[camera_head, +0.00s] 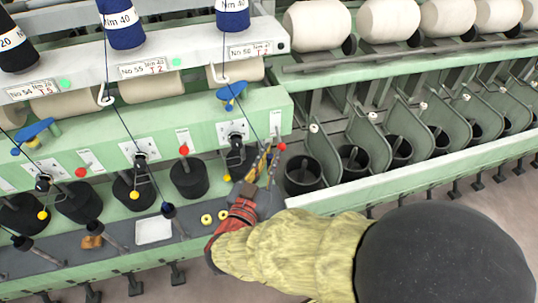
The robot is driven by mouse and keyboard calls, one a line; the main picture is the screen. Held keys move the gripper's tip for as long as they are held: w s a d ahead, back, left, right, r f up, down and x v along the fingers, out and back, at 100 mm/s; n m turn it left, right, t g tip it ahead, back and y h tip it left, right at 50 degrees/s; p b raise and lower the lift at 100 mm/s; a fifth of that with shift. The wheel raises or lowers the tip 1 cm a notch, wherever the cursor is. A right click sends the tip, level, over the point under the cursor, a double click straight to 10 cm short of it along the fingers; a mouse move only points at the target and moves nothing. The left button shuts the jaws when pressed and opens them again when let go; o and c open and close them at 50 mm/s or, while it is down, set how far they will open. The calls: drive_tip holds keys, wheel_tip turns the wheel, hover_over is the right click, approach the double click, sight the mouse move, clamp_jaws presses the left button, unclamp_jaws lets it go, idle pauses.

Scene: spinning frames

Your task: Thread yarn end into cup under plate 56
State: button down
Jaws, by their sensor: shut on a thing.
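Plate 56 (249,50) is a small white label on the upper rail, below a blue yarn spool (232,14). Dark yarn (240,115) runs down from that spool past a blue guide (231,92). Below stands a dark cup (240,163), partly hidden by fittings and my gripper. My gripper (264,165) is just right of this cup, at the end of my yellow-sleeved arm. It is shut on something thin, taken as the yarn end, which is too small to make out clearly. I cannot tell whether any yarn is inside the cup.
More dark cups (188,178) stand to the left, and open black cups (302,174) line the right between green dividers. Red and yellow knobs (282,147) stick out close to my gripper.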

wheel_tip(320, 180, down, 9)
drive_tip(key=b, duration=0.7)
drive_tip(key=w+a+f+b, duration=0.1)
drive_tip(key=w+a+b, duration=0.1)
drive_tip(key=w+b, duration=0.35)
drive_tip(key=shift+w+a+f+p, duration=0.15)
drive_tip(key=shift+a+p, duration=0.45)
drive_tip(key=shift+a, duration=0.85)
drive_tip(key=shift+w+a+f+p, duration=0.15)
drive_tip(key=shift+a+p, duration=0.4)
drive_tip(key=shift+a, duration=0.9)
wheel_tip(320, 180, down, 9)
drive_tip(key=b, duration=0.4)
drive_tip(key=shift+w+d, duration=0.2)
